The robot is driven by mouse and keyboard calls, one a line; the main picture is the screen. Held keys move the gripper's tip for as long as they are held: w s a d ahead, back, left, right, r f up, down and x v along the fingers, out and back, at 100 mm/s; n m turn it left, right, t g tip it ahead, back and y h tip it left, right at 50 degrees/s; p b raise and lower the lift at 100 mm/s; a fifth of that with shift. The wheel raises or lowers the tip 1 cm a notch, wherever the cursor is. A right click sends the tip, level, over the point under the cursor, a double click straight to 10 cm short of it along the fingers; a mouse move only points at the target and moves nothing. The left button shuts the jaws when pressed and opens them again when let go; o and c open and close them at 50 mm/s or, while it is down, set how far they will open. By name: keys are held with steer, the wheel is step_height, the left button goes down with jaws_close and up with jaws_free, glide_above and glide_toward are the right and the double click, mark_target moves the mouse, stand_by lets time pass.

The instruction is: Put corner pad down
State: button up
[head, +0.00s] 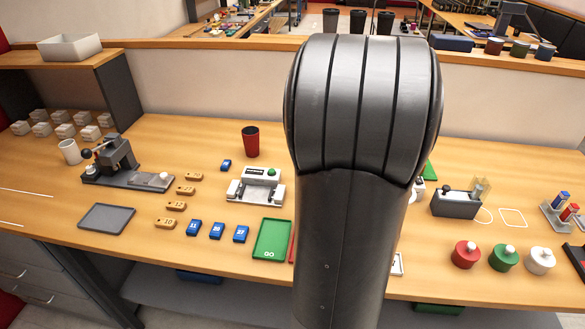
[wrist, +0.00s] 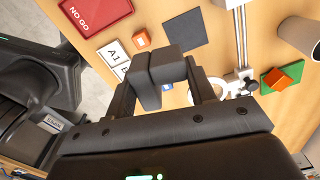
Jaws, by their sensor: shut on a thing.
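My gripper (wrist: 163,78) shows in the wrist view, with its jaws closed around a dark grey block that appears to be the corner pad (wrist: 154,72). The pad and the fingers are nearly the same colour, so their edges are hard to tell apart. The pad is held above the wooden table, and I cannot tell how high. In the head view my own arm covers the middle of the table and hides the gripper and the pad.
Around the gripper in the wrist view are a red NO GO tray (wrist: 95,10), a white lettered card (wrist: 113,55), an orange block (wrist: 141,38), a dark flat square (wrist: 186,30) and a green pad (wrist: 292,74). In the head view a green GO tray (head: 272,239) lies left of my arm.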

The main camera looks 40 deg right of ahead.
steer(key=w+n, duration=0.2)
steer(key=w, duration=3.1)
steer(key=f, duration=1.6)
steer(key=shift+d, duration=0.2)
steer(key=shift+f, duration=0.1)
steer(key=o, duration=0.9)
steer(key=shift+o, duration=0.2)
